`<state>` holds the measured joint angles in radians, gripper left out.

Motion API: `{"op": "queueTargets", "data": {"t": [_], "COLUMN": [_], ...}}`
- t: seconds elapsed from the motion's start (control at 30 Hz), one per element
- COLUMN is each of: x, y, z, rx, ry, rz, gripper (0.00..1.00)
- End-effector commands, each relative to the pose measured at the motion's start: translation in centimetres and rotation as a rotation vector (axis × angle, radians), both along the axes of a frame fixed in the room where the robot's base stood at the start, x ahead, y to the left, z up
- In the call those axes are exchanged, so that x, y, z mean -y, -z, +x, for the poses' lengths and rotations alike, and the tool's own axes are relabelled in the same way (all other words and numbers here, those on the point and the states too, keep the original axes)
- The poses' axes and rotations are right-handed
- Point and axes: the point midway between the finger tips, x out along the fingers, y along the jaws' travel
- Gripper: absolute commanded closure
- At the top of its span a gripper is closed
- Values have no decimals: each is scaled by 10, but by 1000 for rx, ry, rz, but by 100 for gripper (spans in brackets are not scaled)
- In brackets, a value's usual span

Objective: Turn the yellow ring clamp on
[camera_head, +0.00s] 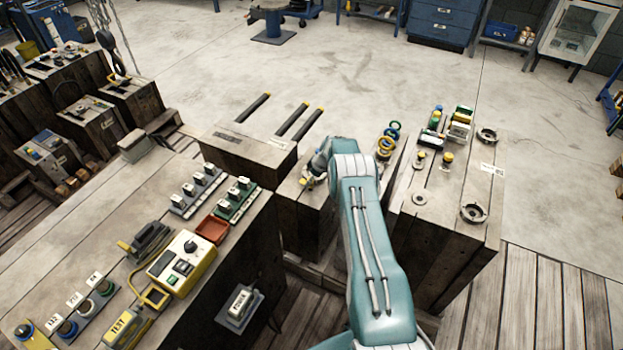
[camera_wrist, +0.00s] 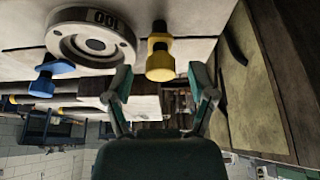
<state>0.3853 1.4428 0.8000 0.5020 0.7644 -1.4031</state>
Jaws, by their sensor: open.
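In the wrist view, which looks upside down, a yellow clamp (camera_wrist: 160,62) with a dark bolt end stands beside a grey metal ring (camera_wrist: 67,40) marked 100. A blue clamp (camera_wrist: 50,75) sits at the ring's other side. My gripper (camera_wrist: 160,76) is open, with one finger on each side of the yellow clamp in the picture. Nothing is held, and I cannot tell whether the fingers touch it. In the head view a small yellow part (camera_head: 304,182) shows left of my arm's end, on the middle wooden block. The arm hides most of the gripper and the ring there.
Right of my arm, a wooden block (camera_head: 430,225) carries metal rings, yellow-topped fittings and small cases. Coloured rings (camera_head: 388,138) stand at its left, close to my arm. A bench (camera_head: 110,220) with a yellow control box (camera_head: 183,262) is at left. The floor behind is open.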

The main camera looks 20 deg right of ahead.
Motion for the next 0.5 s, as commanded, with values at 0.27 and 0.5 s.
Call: {"op": "queueTargets", "data": {"t": [0.27, 0.5], "x": [0, 0], "y": [0, 0], "z": [0, 1], "rx": [0, 1], "ry": [0, 0], "rz": [0, -1], "gripper": [68, 100]}}
